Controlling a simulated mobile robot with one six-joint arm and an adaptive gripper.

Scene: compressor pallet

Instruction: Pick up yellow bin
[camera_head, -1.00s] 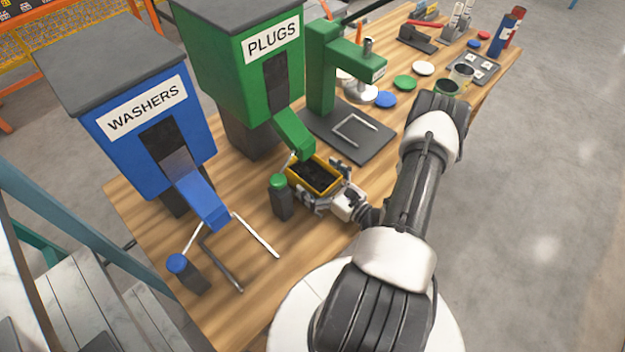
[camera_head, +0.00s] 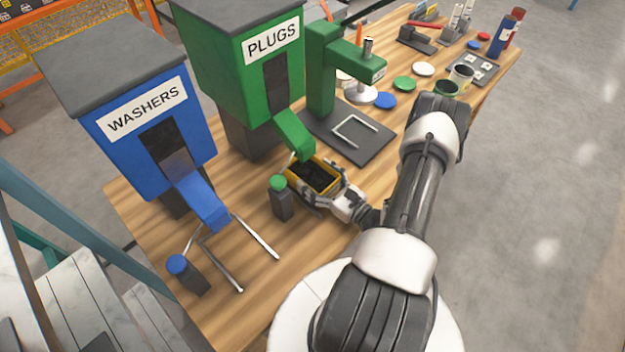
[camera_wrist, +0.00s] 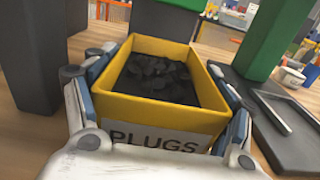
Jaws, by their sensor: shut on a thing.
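The yellow bin (camera_head: 326,186) sits under the chute of the green PLUGS dispenser (camera_head: 255,70) in the head view. In the wrist view the yellow bin (camera_wrist: 185,108) carries a PLUGS label and holds many dark round plugs (camera_wrist: 160,78). My gripper (camera_head: 325,194) is shut on it, with one finger along each side wall; the gripper also shows in the wrist view (camera_wrist: 165,100). The bin looks about level. I cannot tell whether its bottom touches the table.
A green-topped post (camera_head: 282,198) stands close to the bin's left. The blue WASHERS dispenser (camera_head: 150,130) with metal rails is further left. A green press on a dark plate (camera_head: 365,150) stands to the right. Wooden table (camera_head: 310,250) in front is bare.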

